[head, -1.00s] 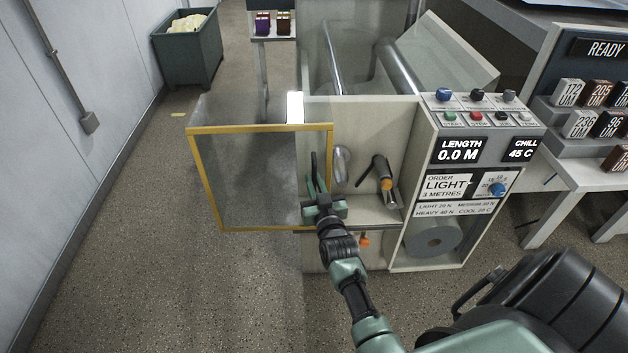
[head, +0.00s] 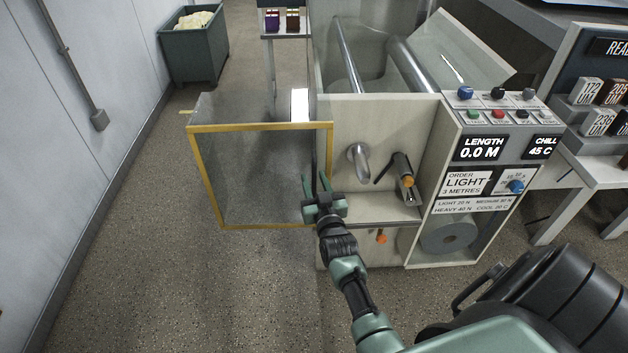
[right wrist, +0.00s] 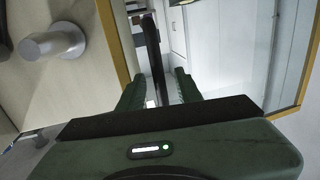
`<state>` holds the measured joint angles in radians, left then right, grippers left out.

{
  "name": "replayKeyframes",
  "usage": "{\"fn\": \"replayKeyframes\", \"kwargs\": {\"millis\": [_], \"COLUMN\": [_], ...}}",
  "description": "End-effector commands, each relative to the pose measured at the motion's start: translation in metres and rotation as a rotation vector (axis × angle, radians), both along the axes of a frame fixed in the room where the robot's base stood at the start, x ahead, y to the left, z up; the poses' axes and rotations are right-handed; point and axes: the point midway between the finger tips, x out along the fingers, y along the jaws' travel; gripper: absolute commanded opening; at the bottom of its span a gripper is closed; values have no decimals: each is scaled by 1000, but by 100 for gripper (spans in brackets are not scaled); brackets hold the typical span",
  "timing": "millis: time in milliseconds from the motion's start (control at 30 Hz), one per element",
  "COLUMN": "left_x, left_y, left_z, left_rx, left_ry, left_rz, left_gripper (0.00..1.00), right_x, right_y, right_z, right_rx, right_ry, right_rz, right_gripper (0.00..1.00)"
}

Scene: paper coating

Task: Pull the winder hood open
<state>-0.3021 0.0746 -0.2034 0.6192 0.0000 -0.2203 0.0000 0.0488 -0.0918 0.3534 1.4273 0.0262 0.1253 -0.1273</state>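The winder hood (head: 262,128) is a clear panel in a yellow frame, standing out to the left of the winder's front. It is seen through, and its frame edge also shows in the right wrist view (right wrist: 304,75). Its dark upright handle (right wrist: 153,50) is near the frame's right side. My right gripper (head: 316,181) is at this handle. In the right wrist view its two fingers (right wrist: 158,88) stand apart with the handle between them, and gaps show beside the bar. My left gripper is out of view.
The winder body (head: 385,125) stands right of the hood with a metal spindle end (head: 358,160) and an orange-tipped lever (head: 407,180). A control panel (head: 495,125) is further right. A green bin (head: 195,50) stands behind left. The floor at left is clear.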

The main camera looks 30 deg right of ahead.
Motion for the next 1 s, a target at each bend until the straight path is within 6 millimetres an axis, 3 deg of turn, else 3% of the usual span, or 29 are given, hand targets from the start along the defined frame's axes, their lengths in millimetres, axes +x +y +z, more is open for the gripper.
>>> {"fn": "replayKeyframes", "kwargs": {"millis": [333,733,1000], "left_x": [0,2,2], "left_y": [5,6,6], "left_z": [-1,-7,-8], "left_rx": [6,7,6], "left_ry": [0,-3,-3], "left_rz": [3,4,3], "left_gripper": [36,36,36], "right_x": [-4,-62,-73], "right_y": [1,23,27], "right_z": [1,-1,1], "right_rx": [-1,1,0], "right_ry": [-3,-1,-3], "right_rz": [0,0,0], "right_gripper": [34,34,34]}}
